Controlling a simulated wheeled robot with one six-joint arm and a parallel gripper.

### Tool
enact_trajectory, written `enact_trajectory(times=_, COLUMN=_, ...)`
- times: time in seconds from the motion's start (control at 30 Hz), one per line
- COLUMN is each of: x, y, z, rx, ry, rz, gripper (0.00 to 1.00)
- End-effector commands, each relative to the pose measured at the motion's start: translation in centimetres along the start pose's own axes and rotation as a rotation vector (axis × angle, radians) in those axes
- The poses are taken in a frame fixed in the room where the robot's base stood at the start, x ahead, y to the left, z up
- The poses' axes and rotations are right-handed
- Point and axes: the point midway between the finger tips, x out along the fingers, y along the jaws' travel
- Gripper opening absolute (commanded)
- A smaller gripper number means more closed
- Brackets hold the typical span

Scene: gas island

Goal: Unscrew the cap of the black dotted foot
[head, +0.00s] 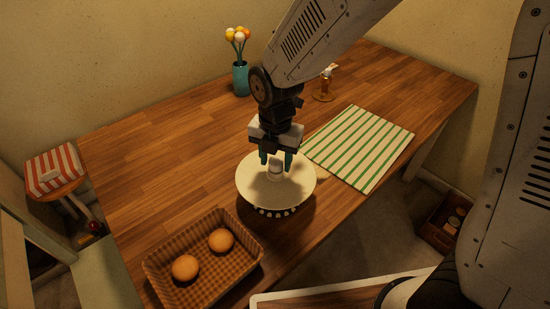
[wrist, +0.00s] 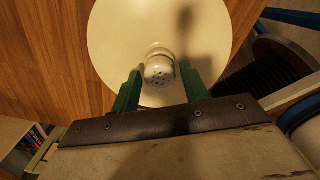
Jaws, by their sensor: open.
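A pale cream disc (head: 250,185) sits on the black foot with white dots (head: 272,211), near the table's front edge. A small whitish cap (head: 276,169) stands upright at the disc's middle. In the wrist view the cap (wrist: 160,70) has a rounded top with several small dark holes, and the disc (wrist: 115,35) spreads around it. My gripper (head: 276,160) points down over the cap, open and empty. In the wrist view its green fingers (wrist: 160,85) are on either side of the cap, with gaps visible. The foot is mostly hidden under the disc.
A woven basket (head: 207,286) with two round orange-brown items stands front left. A green-striped cloth (head: 360,145) lies to the right. A teal vase of flowers (head: 241,78) and an amber bottle (head: 324,90) stand farther back. The wooden table's left part is clear.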

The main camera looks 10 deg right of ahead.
Motion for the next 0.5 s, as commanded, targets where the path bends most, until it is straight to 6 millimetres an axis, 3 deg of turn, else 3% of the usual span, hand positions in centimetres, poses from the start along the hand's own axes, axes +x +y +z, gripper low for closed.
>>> enact_trajectory(times=0.5, x=0.0, y=0.05, z=0.01, rx=0.447, ry=0.0, rz=0.0, gripper=0.45)
